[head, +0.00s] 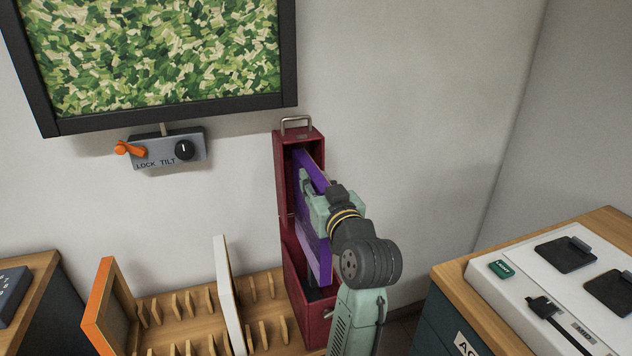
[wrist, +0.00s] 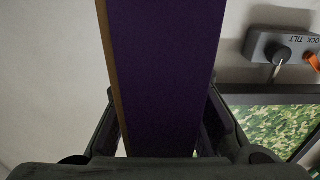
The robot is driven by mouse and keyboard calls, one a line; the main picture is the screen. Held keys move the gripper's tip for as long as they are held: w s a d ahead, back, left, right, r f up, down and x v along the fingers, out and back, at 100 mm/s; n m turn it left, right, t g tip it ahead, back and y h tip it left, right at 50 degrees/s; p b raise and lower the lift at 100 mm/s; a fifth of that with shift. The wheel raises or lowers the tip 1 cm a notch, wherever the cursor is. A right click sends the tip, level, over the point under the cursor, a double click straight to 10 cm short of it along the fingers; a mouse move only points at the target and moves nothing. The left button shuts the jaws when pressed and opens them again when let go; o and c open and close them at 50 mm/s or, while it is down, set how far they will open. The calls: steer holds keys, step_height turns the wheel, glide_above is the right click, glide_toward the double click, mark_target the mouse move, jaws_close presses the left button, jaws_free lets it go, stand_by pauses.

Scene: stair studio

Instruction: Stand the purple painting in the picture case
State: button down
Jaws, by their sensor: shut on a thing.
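The purple painting (head: 313,230) is upright, its lower part inside the red picture case (head: 302,310). The case is tall and narrow, with an open front and a metal handle on top. My gripper (head: 318,205) is shut on the painting from the right side in the head view. In the wrist view the painting (wrist: 165,75) fills the middle, its dark purple face and tan edge between my fingers (wrist: 160,140). Whether the painting's bottom edge touches the case floor is hidden.
A slotted wooden rack (head: 195,315) stands left of the case, holding an orange-edged panel (head: 100,305) and a white panel (head: 228,295). A framed green picture (head: 155,55) hangs above a lock-tilt box (head: 168,150). A counter (head: 450,275) with a white device (head: 540,290) stands at right.

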steer(key=shift+f+b, duration=8.05)
steer(key=shift+f, duration=2.6)
steer(key=c, duration=1.2)
jaws_free()
steer(key=shift+c, duration=0.2)
